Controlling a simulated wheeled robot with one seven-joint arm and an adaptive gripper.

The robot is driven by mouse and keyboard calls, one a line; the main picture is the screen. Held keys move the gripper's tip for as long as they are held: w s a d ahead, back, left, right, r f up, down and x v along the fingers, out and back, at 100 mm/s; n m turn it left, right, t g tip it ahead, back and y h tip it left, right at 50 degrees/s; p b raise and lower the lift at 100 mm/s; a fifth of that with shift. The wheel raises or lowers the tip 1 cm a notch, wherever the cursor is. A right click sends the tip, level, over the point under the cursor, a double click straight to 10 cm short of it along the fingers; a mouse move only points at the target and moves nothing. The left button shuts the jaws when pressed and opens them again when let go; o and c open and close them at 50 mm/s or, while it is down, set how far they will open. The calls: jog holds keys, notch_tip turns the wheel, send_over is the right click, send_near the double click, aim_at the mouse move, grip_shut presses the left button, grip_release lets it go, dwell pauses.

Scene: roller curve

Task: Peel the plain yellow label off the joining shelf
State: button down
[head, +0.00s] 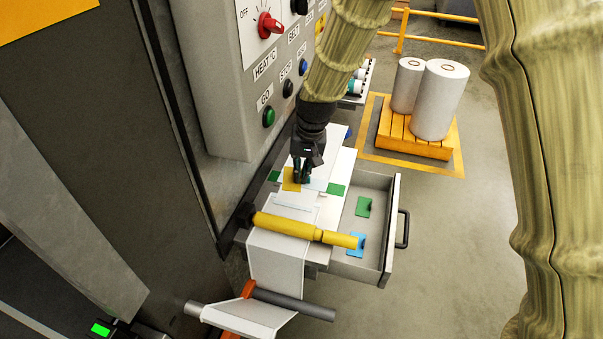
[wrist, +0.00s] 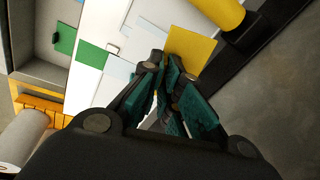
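The plain yellow label (head: 291,180) is at my fingertips above the white joining shelf (head: 312,215). It looks larger than the flat labels and stands at an angle, raised from the shelf. My gripper (head: 303,178) points down at the shelf, with its fingers nearly together at one edge of the label. In the wrist view the yellow label (wrist: 192,48) extends from the fingertips (wrist: 165,65), which appear shut on it. The fingers hide its gripped edge.
A yellow roller (head: 305,230) lies across the shelf's front. An open drawer (head: 392,225) to the right holds a green piece (head: 364,206) and a blue piece (head: 356,243). The control panel (head: 225,80) rises close on the left. White rolls (head: 440,100) stand on a pallet behind.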

jog(key=shift+r+p, duration=1.5)
jog(key=shift+r, duration=0.5)
